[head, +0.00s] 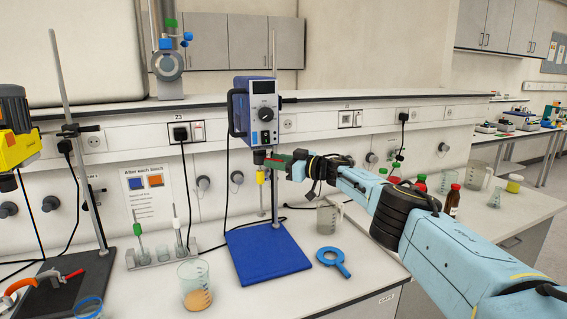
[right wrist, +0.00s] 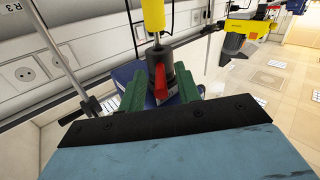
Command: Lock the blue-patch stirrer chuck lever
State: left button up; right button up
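The blue stirrer (head: 254,108) hangs on a stand above a blue base (head: 268,249) in the head view; I cannot make out a blue patch on it. Its dark chuck is under the housing, with a yellow piece (head: 261,176) below. In the right wrist view the chuck (right wrist: 157,58) carries a red lever (right wrist: 161,82). My right gripper (head: 283,161) is at the chuck from the right. Its green fingers (right wrist: 159,88) stand apart on either side of the chuck and lever; contact is unclear. My left gripper is out of view.
A yellow stirrer (head: 14,128) stands at the left edge. Bottles with red caps (head: 453,201) stand at right, behind my arm.

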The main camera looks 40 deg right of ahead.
jog(key=shift+p+v, duration=0.95)
jog(key=shift+v, duration=0.2)
jog(key=b+v, duration=0.1)
jog(key=v, duration=1)
jog(key=shift+d+r, duration=0.1)
